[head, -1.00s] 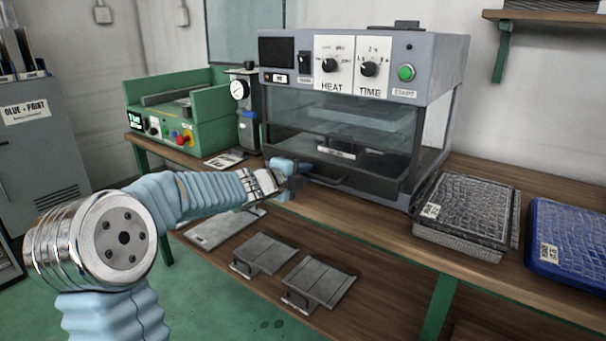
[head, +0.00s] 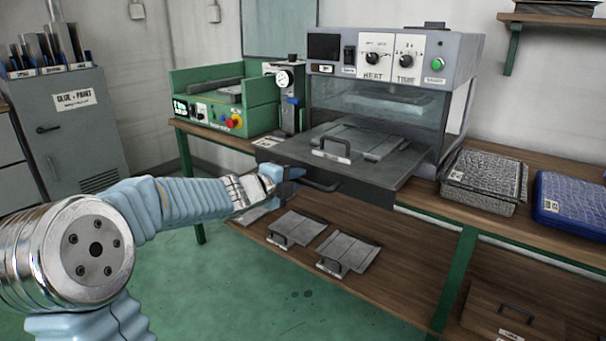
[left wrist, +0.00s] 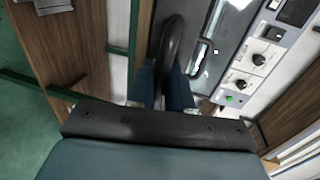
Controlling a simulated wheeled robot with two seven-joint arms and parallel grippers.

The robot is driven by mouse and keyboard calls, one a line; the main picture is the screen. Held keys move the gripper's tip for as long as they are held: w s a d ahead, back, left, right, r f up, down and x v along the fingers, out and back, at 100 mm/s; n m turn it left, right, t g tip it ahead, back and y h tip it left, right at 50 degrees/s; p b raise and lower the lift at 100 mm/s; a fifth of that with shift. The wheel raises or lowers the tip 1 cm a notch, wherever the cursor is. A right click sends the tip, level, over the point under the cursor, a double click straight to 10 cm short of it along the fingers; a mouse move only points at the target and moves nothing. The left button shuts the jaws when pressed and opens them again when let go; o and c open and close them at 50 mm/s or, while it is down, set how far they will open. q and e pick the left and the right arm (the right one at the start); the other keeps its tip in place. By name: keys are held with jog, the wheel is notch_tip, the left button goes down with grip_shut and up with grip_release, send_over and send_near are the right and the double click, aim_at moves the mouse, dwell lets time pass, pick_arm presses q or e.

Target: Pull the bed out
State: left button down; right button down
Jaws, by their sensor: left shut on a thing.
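The bed (head: 376,168) is a dark flat drawer that sticks out of the front of the grey heating machine (head: 462,62). A grey plate with a black handle (head: 331,146) lies on top of it. My left gripper (head: 283,180) is at the front edge of the bed, shut on its dark bar handle (head: 318,186). In the left wrist view the handle (left wrist: 172,50) runs between the blue fingers (left wrist: 163,88). The far part of the bed is inside the machine. My right gripper is not in view.
A green machine (head: 215,100) and a gauge stand (head: 291,95) are to the left on the wooden bench. Textured trays (head: 487,178) and a blue tray (head: 572,208) are to the right. Grey plates (head: 297,228) lie on the lower shelf. Green floor in front is clear.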

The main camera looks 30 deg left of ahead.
pick_arm(q)
jog(key=f+v, duration=0.1)
jog(key=v, duration=0.6)
jog(key=shift+f, duration=0.25)
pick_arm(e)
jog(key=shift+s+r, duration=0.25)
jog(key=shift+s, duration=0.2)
pick_arm(q)
jog(key=shift+s, duration=0.15)
jog(key=c, duration=1.2)
grip_release()
jog(key=shift+a, duration=0.1)
